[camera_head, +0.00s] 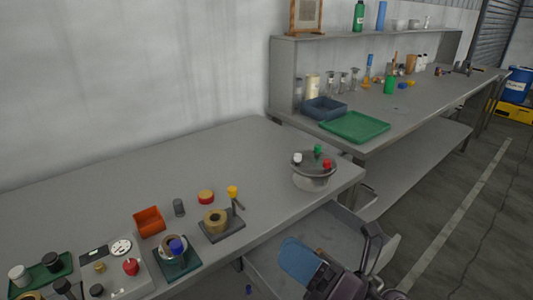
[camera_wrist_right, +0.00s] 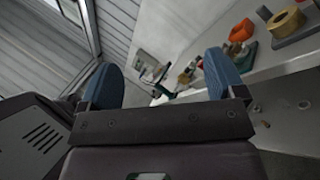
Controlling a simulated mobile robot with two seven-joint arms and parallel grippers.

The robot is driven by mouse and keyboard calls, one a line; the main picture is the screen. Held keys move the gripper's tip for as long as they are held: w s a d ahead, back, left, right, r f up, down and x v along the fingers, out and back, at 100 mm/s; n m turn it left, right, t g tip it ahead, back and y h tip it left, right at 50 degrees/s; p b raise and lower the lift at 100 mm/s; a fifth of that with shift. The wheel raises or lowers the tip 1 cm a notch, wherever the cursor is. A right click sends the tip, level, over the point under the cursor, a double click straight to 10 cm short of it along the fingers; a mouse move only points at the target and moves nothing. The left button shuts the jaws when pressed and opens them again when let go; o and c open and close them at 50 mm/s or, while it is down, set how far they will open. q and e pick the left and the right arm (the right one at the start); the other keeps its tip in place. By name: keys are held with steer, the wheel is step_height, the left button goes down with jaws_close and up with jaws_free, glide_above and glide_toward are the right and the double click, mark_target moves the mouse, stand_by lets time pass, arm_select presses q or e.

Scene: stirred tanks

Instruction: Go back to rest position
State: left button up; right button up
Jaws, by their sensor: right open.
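My right gripper (camera_head: 302,258) is at the bottom of the head view, in front of the near table's front edge. A blue finger pad shows there. In the right wrist view my right gripper (camera_wrist_right: 164,80) has its two blue pads wide apart, with nothing between them. It is open and empty. The near grey table (camera_head: 110,178) stands behind it, and a round vessel with white, green and red caps (camera_head: 312,178) sits near that table's right end. My left gripper is not in view.
On the near table are an orange bin (camera_head: 149,221), a tape holder (camera_head: 222,228), a teal-based device (camera_head: 177,265) and an instrument box (camera_head: 122,270). The far bench holds a green tray (camera_head: 354,127) and a blue tray (camera_head: 323,108). The floor at right (camera_head: 465,220) is clear.

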steer(key=w+d+f+m+t+h, duration=0.2)
steer(key=d+m+t+h, duration=0.4)
steer(key=m, duration=0.4)
steer(key=w+d+f+m+t+h, duration=0.1)
steer(key=d+f+m+t+h, duration=0.15)
steer(key=d+m+h, duration=0.5)
steer(key=s+d+f+m+g+h, duration=0.35)
steer(key=d+f+m+h, duration=0.35)
steer(key=m, duration=0.4)
steer(key=s+d+f+m+g, duration=0.2)
steer(key=s+f+m+g, duration=0.4)
steer(key=s, duration=0.4)
steer(key=s+d+f+m+g, duration=0.1)
steer(key=s+f+m+g, duration=0.3)
steer(key=s+f+g, duration=0.5)
arm_select(q)
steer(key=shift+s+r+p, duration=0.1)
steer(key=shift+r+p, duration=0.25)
steer(key=shift+p, duration=0.2)
arm_select(e)
steer(key=w+f+n+t, duration=0.1)
steer(key=w+f+t, duration=0.4)
steer(key=t, duration=0.5)
steer(key=shift+w+a+t+y, duration=0.3)
steer(key=shift+w+y, duration=0.15)
steer(key=shift+w, duration=0.95)
